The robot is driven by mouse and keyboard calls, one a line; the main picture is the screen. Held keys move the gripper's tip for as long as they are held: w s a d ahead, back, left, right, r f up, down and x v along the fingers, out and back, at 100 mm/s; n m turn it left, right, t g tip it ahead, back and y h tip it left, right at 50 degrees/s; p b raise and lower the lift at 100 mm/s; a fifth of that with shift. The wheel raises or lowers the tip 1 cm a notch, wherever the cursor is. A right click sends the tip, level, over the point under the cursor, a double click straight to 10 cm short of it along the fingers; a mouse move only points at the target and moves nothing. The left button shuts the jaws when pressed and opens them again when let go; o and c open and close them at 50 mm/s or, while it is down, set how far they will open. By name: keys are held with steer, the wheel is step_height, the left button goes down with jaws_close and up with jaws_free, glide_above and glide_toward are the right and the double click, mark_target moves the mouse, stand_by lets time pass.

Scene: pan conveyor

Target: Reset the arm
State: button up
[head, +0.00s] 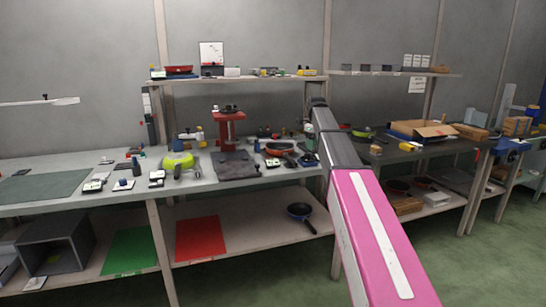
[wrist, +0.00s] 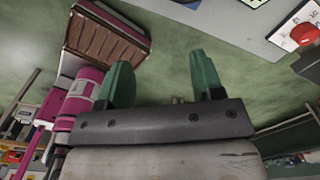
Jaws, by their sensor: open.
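In the wrist view my gripper (wrist: 160,85) has its two green fingers spread well apart, with nothing between them. Green floor shows beyond the fingers. In the head view my pink and grey arm reaches up from the lower right toward the workbench. The gripper itself cannot be made out clearly there.
A long workbench (head: 222,186) holds tools, a red press (head: 228,128) and a lime-green pan (head: 178,162). On the lower shelf are a green mat (head: 131,250), a red mat (head: 201,239) and a dark pan (head: 300,211). An open cardboard box (head: 432,130) stands at right.

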steer(key=s+f+n, duration=2.6)
steer(key=s+f, duration=1)
steer(key=f, duration=0.2)
steer(key=shift+w+d, duration=0.1)
